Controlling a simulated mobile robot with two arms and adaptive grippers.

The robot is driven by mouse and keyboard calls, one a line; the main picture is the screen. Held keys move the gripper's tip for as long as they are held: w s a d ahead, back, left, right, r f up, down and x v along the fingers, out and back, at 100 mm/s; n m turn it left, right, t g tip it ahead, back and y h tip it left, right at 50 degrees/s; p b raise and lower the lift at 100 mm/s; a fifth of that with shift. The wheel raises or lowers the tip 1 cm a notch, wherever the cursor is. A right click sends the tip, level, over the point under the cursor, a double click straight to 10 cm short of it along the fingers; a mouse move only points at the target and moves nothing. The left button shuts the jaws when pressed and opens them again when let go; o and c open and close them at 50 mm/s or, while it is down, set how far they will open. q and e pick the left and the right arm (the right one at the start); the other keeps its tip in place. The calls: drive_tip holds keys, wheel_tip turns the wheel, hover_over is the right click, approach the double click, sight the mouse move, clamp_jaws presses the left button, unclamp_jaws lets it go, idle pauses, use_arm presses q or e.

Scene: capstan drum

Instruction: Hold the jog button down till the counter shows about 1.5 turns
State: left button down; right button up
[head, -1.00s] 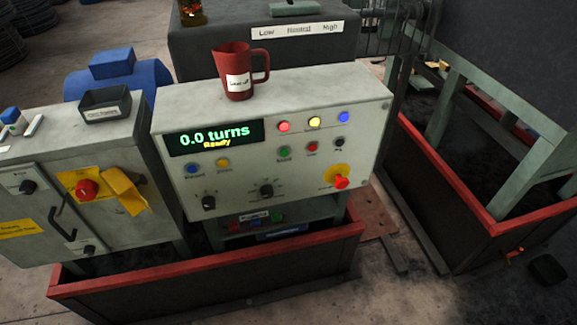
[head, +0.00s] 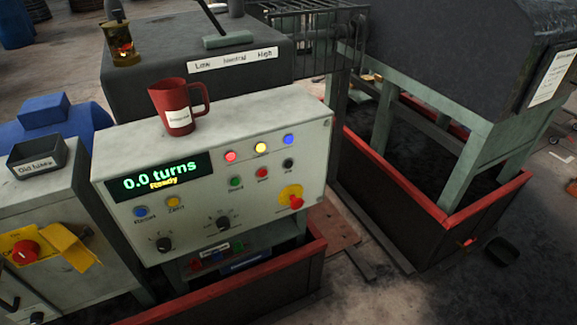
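The counter display (head: 160,175) on the pale control panel (head: 300,130) reads "0.0 turns" with "Ready" under it. Below the lamps is a row of three buttons: a green one (head: 236,182), a red one (head: 262,173) and a black one (head: 288,163). The small label under the black button is too blurred to read surely; it may be the jog button. Nothing touches these buttons. Neither of my grippers is in view.
A red mug (head: 174,110) stands on the panel's top. A red mushroom button (head: 296,202) on a yellow plate is at lower right. Blue (head: 141,212) and yellow (head: 173,202) buttons and two black knobs are also on the panel. A red-rimmed bund (head: 430,205) stands to the right.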

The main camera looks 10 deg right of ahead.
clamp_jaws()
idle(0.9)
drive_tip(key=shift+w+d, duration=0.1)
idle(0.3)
